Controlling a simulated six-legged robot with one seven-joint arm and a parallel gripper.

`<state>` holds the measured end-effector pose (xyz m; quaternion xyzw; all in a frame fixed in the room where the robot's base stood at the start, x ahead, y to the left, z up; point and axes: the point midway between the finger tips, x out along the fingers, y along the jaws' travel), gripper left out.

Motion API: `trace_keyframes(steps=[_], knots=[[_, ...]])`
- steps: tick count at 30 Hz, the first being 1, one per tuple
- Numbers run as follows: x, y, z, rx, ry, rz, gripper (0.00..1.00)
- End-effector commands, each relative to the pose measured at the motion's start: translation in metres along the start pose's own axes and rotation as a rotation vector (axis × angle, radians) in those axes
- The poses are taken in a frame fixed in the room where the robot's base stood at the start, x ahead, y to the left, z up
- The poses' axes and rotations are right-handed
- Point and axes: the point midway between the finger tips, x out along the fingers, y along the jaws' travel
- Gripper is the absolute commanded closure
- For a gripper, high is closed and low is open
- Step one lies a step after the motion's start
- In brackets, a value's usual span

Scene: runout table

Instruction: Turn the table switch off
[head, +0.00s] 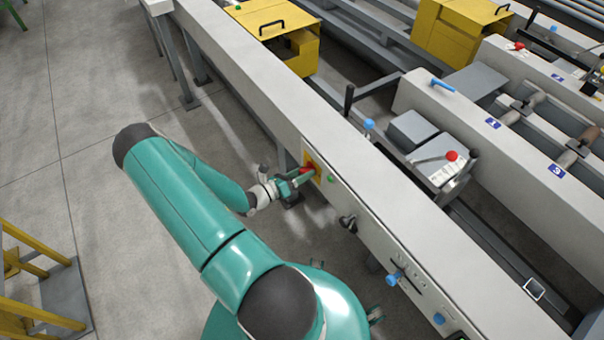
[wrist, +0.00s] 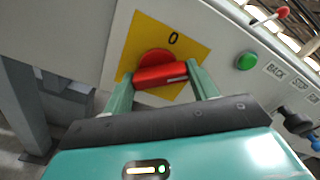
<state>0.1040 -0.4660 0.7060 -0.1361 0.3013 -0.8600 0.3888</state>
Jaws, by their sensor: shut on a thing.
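The table switch is a red rotary handle (wrist: 160,75) on a yellow plate (wrist: 190,45) set in the side of the grey runout table. A "0" mark shows on the plate above the handle. The red handle lies roughly crosswise, slightly tilted, in the wrist view. My gripper (wrist: 160,80) has one finger at each end of the handle and is shut on it. In the head view my gripper (head: 304,174) reaches the yellow plate (head: 313,163), and the red handle (head: 307,169) is partly hidden by the fingers.
A green button (wrist: 246,61) sits right of the plate, with labels reading BACK and STOP beyond it. Along the table side are a black knob (head: 348,223) and blue knobs (head: 393,279). Yellow machine covers (head: 268,30) stand at the back. The floor at left is mostly clear.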

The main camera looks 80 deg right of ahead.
Motion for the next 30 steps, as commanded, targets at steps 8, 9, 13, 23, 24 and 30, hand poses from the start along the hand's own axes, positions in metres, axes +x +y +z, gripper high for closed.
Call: trace_keyframes(steps=[8,9,13,23,24,30], knots=[[-0.0008,0.0005,0.0015,-0.261,-0.004,0.001,0.65],[-0.0008,0.0005,0.0015,-0.299,-0.003,0.001,0.65],[-0.0010,0.0007,0.0016,-0.422,-0.004,0.000,0.65],[-0.0010,0.0009,0.0018,-0.706,-0.002,0.000,0.65],[-0.0009,0.0010,0.0018,-0.733,-0.002,0.000,0.65],[-0.0009,0.0011,0.0021,-0.841,-0.002,0.000,0.65]])
